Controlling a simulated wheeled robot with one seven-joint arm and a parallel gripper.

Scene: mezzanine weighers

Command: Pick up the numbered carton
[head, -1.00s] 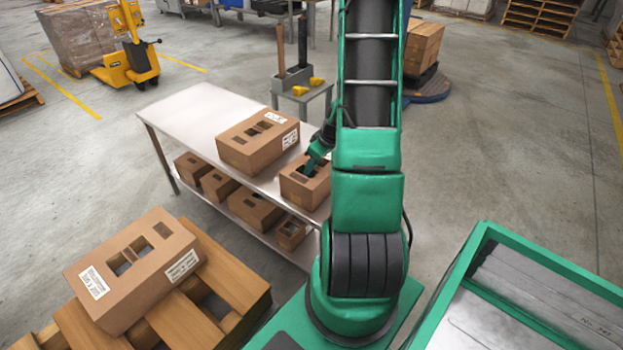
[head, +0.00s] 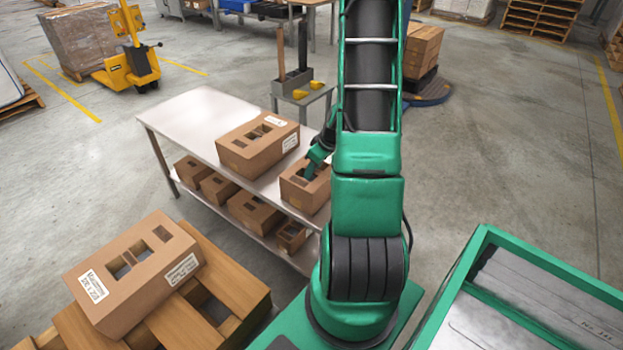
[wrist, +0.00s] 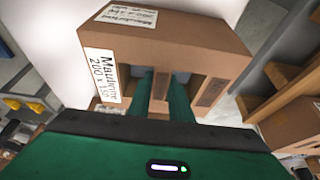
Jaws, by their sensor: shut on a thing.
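A brown carton (head: 305,190) with openings in its top is at the right end of the steel table (head: 200,110). My gripper (head: 314,168) reaches down into its top. In the wrist view, the two fingers (wrist: 162,98) go into separate openings and are shut on the strip between them. This carton fills the upper wrist view (wrist: 165,40) and bears white labels with printed text and figures, partly readable. In the head view my arm covers part of its right side. I cannot tell whether it is clear of the table top.
A larger labelled carton (head: 258,150) stands close by on the left. Several smaller cartons (head: 252,212) fill the lower shelf. Another labelled carton (head: 130,280) lies on a wooden pallet (head: 225,280). A small stand (head: 318,98) is behind the table. The table's far left is bare.

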